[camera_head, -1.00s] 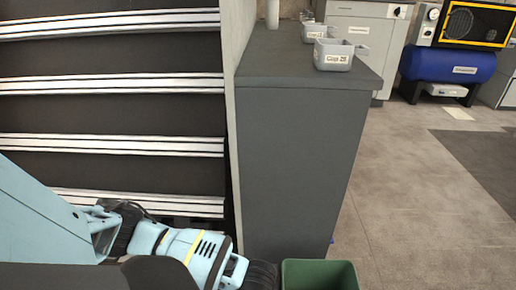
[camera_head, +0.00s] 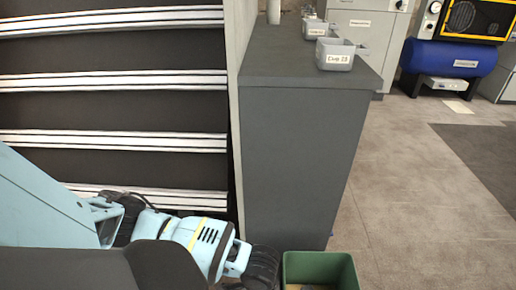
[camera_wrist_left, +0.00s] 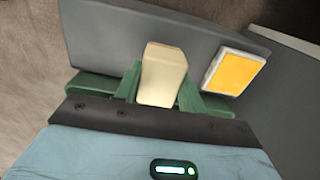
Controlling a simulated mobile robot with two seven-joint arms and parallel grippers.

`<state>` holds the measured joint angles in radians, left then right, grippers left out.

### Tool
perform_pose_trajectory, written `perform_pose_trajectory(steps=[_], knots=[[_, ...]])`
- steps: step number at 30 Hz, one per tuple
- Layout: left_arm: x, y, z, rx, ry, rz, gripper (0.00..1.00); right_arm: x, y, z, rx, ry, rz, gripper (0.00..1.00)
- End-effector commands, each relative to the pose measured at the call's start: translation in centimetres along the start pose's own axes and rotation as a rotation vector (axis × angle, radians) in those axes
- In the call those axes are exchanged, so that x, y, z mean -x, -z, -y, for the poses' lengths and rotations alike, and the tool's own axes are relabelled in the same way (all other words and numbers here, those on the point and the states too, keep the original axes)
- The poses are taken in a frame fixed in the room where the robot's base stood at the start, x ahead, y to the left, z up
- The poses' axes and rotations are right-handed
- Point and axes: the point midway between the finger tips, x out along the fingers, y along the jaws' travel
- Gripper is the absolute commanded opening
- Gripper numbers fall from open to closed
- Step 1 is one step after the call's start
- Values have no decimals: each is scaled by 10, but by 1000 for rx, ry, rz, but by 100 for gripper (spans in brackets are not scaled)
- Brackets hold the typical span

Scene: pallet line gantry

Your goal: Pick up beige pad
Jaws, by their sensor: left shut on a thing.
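The beige pad (camera_wrist_left: 163,75) is a pale block in the left wrist view. It sits between the green fingers of my left gripper (camera_wrist_left: 160,88), which are shut on it. A grey surface shows behind the pad, and I cannot tell whether the pad touches it. In the head view my left arm comes in from the left and its wrist reaches the lower middle. The fingers and pad are out of sight there. My right gripper is in neither view.
A yellow-orange panel with a pale frame (camera_wrist_left: 235,71) lies right of the pad. A green bin (camera_head: 320,263) stands beside my left wrist. A dark grey cabinet (camera_head: 300,160) with grey bins (camera_head: 335,55) on top stands ahead. Open floor lies to the right.

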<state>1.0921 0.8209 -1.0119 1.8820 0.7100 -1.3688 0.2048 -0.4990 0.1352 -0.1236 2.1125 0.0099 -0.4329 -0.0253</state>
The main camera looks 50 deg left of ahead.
Motion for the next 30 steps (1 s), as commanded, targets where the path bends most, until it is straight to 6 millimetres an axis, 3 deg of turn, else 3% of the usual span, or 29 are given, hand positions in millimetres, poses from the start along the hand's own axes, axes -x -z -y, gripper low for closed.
perform_pose_trajectory(steps=[1,15,21,30], knots=[[9,-2,-6,-2,-2,-1,17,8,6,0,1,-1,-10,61],[17,-46,-113,-1,-2,-1,17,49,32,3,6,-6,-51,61],[18,-57,-138,0,0,-1,17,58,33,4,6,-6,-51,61],[18,-61,-148,0,1,-1,17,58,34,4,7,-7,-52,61]])
